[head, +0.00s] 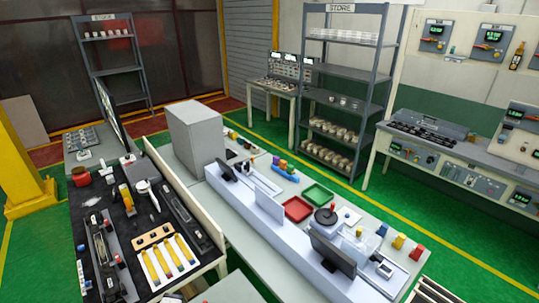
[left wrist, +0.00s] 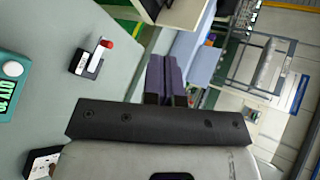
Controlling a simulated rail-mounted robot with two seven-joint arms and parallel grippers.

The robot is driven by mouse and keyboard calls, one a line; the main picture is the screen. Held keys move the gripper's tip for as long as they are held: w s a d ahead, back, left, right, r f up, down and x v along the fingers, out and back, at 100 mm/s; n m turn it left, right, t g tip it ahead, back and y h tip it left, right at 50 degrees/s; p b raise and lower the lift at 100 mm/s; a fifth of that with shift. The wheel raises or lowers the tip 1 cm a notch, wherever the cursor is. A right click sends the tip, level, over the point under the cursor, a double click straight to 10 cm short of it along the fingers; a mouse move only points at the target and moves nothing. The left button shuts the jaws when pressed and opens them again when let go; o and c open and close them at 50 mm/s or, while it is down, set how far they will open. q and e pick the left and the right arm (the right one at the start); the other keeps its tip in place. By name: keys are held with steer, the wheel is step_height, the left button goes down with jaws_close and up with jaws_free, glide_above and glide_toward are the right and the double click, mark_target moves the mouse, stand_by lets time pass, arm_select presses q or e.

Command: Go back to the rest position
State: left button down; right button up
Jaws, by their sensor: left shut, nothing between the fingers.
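My left gripper (left wrist: 167,62) shows in the left wrist view. Its two dark purple fingers lie together, shut, with nothing held between them. They are apart from the objects on the grey surface at the left of that view. My grippers do not show in the head view, and my right gripper is in neither view. In the head view, several long yellow pieces (head: 164,263) lie in a pale holder on the black-topped table (head: 88,207); whether these are trim clips I cannot tell.
A lever block with a red tip (left wrist: 92,62) and a teal device with a green display (left wrist: 12,85) sit left in the wrist view. In the head view, a red tray (head: 298,209) and green tray (head: 318,194) lie on the middle bench. Green floor (head: 400,208) is clear beyond it.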

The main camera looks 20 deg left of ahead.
arm_select(q)
steer(key=s+d+r+n+g+h+p, duration=0.1)
steer(key=s+d+r+n+h, duration=0.3)
steer(key=d, duration=0.5)
steer(key=s+d+r+n+g+h+p, duration=0.2)
steer(key=s+d+r+n, duration=0.3)
steer(key=d, duration=0.5)
steer(key=s+d+f+n+g+p, duration=0.1)
steer(key=s+f, duration=0.1)
steer(key=s, duration=0.4)
steer(key=s+d+f+n+g+h, duration=0.1)
steer(key=s+f+n, duration=0.1)
steer(key=s, duration=0.5)
steer(key=shift+d+n+g+p, duration=0.3)
steer(key=shift+d+g+p, duration=0.1)
